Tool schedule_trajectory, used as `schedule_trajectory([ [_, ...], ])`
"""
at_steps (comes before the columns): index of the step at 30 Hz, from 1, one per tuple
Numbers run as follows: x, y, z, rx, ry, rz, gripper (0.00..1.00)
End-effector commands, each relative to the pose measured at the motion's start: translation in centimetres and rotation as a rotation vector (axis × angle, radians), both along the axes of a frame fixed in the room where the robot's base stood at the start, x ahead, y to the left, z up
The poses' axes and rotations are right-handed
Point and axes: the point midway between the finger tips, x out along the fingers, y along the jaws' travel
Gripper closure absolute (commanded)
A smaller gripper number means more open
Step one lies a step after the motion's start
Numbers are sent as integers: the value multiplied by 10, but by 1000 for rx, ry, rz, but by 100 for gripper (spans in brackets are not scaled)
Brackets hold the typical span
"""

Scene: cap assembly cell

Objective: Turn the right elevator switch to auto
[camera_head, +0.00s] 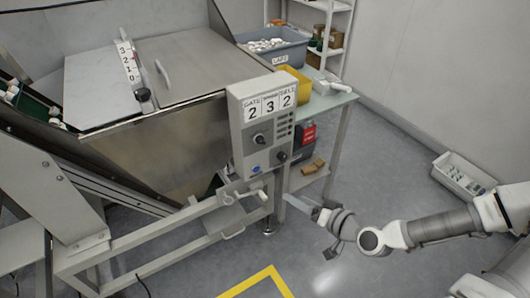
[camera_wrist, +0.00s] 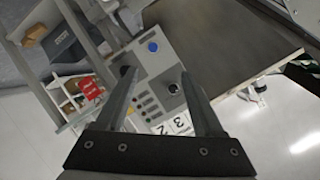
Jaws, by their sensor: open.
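A grey control box (camera_head: 262,120) on the machine's front corner carries two dark knobs. The right knob (camera_head: 282,157) sits lower than the left knob (camera_head: 259,139), and a blue button (camera_head: 255,169) is at the bottom left. My gripper (camera_head: 310,222) is open and empty, in front of the box and below its right side. In the wrist view the open fingers (camera_wrist: 158,73) spread across the tilted box face (camera_wrist: 150,72). One knob (camera_wrist: 174,88) shows between the fingers; the other (camera_wrist: 126,70) is partly hidden by the left finger's tip. The switch setting is too small to read.
A table (camera_head: 338,100) with a grey bin (camera_head: 290,54) and a yellow bin (camera_head: 300,88) stands behind the box. A metal frame rail (camera_head: 190,213) runs below it. A crate (camera_head: 462,176) lies at the right wall. The floor ahead is clear.

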Motion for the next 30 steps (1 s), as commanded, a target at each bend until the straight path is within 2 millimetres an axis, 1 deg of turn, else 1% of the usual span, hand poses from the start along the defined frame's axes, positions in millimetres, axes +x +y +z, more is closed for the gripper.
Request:
schedule_trajectory([
  [1,2,4,0,67,-38,-26,31],
  [6,11,7,29,220,-166,-101,31],
  [11,15,4,46,284,-228,-142,31],
  [17,23,8,46,290,-239,-145,31],
  [22,38,20,43,290,-238,-141,31],
  [24,49,27,48,290,-236,-142,31],
  [30,82,49,48,290,-236,-143,31],
])
